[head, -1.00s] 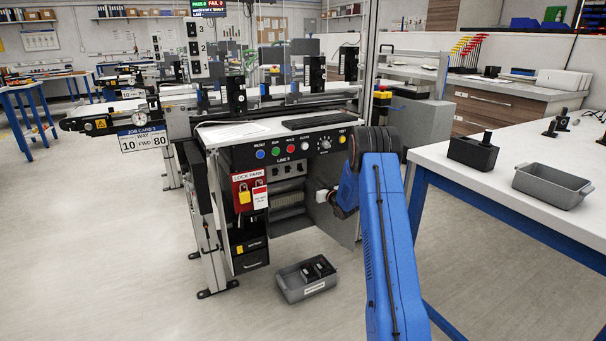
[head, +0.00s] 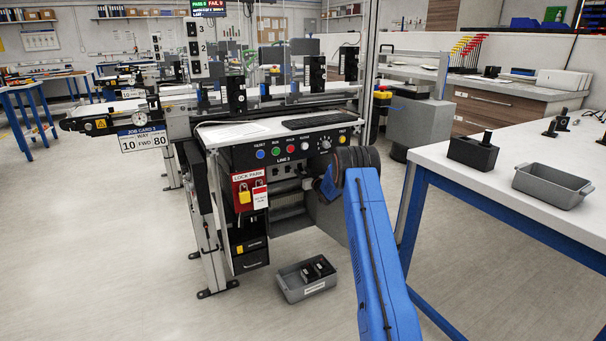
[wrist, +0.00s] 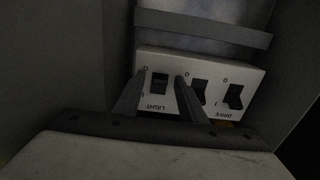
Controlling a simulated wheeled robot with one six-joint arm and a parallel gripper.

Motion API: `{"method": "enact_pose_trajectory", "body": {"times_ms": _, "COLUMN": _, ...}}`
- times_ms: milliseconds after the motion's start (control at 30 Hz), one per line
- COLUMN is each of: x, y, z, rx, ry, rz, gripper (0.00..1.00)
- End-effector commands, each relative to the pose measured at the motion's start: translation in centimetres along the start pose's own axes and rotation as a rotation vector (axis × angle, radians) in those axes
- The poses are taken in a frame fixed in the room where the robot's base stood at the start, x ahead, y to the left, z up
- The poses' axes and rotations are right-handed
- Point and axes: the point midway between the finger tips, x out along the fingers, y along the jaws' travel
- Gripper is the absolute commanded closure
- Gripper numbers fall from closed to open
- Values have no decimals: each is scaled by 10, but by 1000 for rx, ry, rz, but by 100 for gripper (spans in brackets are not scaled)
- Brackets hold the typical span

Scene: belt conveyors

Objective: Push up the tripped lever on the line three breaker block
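The white breaker block (wrist: 218,78) fills the middle of the wrist view, its lettering upside down. It carries three dark levers in a row: the LIGHT lever (wrist: 159,86), a middle lever (wrist: 199,90) and the DRIVE lever (wrist: 234,97). A finger partly covers the middle lever and hides its label. I cannot tell for sure which lever is tripped. My gripper (wrist: 156,98) is open, with a clear gap between its fingers. They lie either side of the LIGHT lever in the picture; contact cannot be told. In the head view my arm hides the gripper.
The line three control panel (head: 292,147) overhangs the open cabinet. A red lock park board (head: 243,189) with a yellow padlock is at the left. A grey bin (head: 305,288) with black parts stands on the floor below. A white bench (head: 530,150) bounds the right side.

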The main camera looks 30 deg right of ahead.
Motion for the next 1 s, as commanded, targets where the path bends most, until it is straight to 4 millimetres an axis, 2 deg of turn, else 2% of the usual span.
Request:
{"method": "enact_pose_trajectory", "body": {"times_ms": 167, "x": 0, "y": 0, "z": 0, "rx": 0, "ry": 0, "rz": 0, "gripper": 62}}
{"method": "enact_pose_trajectory", "body": {"times_ms": 267, "x": 0, "y": 0, "z": 0, "rx": 0, "ry": 0, "rz": 0, "gripper": 82}}
{"method": "enact_pose_trajectory", "body": {"times_ms": 333, "x": 0, "y": 0, "z": 0, "rx": 0, "ry": 0, "rz": 0, "gripper": 98}}
{"method": "enact_pose_trajectory", "body": {"times_ms": 367, "x": 0, "y": 0, "z": 0, "rx": 0, "ry": 0, "rz": 0, "gripper": 100}}
{"method": "enact_pose_trajectory", "body": {"times_ms": 567, "x": 0, "y": 0, "z": -2, "rx": 1, "ry": -15, "rz": -2, "gripper": 100}}
{"method": "enact_pose_trajectory", "body": {"times_ms": 1000, "x": -1, "y": -3, "z": -12, "rx": 1, "ry": -265, "rz": -9, "gripper": 100}}
